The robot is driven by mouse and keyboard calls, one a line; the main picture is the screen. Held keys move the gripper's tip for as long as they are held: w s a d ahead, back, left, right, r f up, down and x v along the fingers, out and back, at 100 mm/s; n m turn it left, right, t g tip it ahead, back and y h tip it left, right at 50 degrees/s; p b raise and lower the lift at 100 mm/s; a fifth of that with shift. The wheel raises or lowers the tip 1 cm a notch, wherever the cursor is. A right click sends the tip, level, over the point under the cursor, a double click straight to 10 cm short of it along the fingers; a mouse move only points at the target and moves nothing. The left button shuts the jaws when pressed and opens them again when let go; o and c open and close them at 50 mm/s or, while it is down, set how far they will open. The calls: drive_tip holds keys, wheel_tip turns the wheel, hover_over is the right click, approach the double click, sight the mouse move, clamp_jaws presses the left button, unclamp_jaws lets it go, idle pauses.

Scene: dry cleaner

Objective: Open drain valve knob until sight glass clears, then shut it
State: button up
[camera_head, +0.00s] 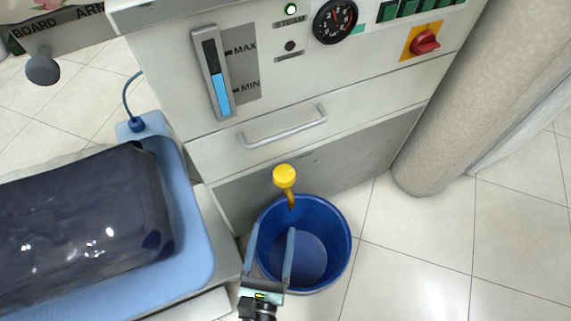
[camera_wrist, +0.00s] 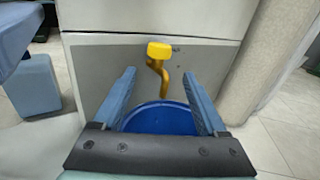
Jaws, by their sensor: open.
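The yellow drain valve knob (camera_head: 285,176) sits low on the machine's front, above a short brass-coloured drain pipe (camera_head: 292,201). In the wrist view the knob (camera_wrist: 160,50) is ahead of my fingers, with the bent pipe (camera_wrist: 159,76) below it. My gripper (camera_head: 273,232) is open and empty, in front of and below the knob and apart from it. It also shows in the wrist view (camera_wrist: 160,88). The sight glass (camera_head: 215,75) is a vertical tube on the panel. Its lower part is light blue up to between MIN and MAX, and its upper part is dark.
A blue bucket (camera_head: 338,240) stands on the floor under the pipe, behind my fingers. A drawer handle (camera_head: 283,127) juts out above the knob. A blue ironing board with a dark garment (camera_head: 85,215) is at left. A thick column (camera_head: 440,110) stands at right. Tiled floor at right is clear.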

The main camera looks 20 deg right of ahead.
sight(282, 185)
drive_tip(key=b+x, duration=0.4)
drive_tip(key=x, duration=0.8)
drive_tip(key=shift+w, duration=0.3)
drive_tip(key=c, duration=1.1)
